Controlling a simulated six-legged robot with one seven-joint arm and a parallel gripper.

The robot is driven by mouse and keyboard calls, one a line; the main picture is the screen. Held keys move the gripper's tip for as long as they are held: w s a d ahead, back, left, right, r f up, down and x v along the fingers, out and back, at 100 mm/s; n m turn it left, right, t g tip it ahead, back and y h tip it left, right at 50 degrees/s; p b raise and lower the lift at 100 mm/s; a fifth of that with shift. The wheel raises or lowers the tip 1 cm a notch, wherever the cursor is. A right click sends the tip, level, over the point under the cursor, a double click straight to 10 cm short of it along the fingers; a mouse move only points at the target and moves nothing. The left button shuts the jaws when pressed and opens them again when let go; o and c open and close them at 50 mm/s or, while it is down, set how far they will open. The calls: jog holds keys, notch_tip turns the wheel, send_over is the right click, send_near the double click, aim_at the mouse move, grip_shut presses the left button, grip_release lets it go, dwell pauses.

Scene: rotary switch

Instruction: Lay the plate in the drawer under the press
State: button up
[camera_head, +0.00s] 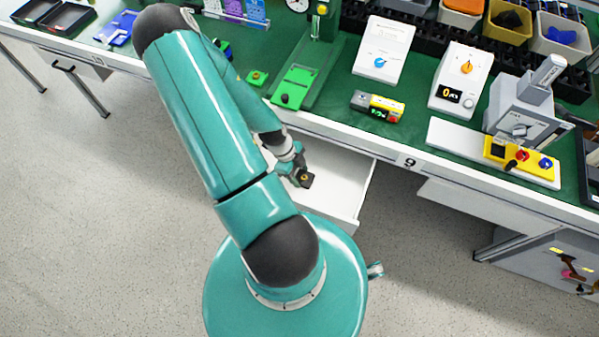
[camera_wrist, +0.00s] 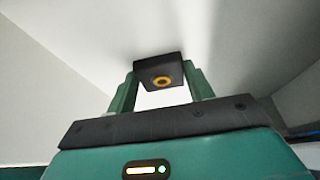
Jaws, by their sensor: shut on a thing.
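The plate (camera_head: 307,181) is a small dark square piece with an orange ring. My gripper (camera_head: 298,172) is shut on it, inside the outline of the open white drawer (camera_head: 345,183) below the bench edge. In the wrist view the plate (camera_wrist: 145,70) sits between the two green fingers of my gripper (camera_wrist: 161,84), close to white drawer surfaces (camera_wrist: 225,30). I cannot tell whether the plate touches the drawer floor. The green press (camera_head: 316,55) with a dial stands on the bench above the drawer. My arm hides the drawer's left part.
The bench front edge (camera_head: 408,162) runs just behind the drawer. The floor (camera_head: 430,270) in front is free.

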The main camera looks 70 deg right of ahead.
jog(key=o, duration=1.1)
jog(key=shift+f, duration=0.1)
jog(key=shift+c, duration=0.2)
jog(key=v, duration=1.2)
jog(key=shift+r, duration=0.25)
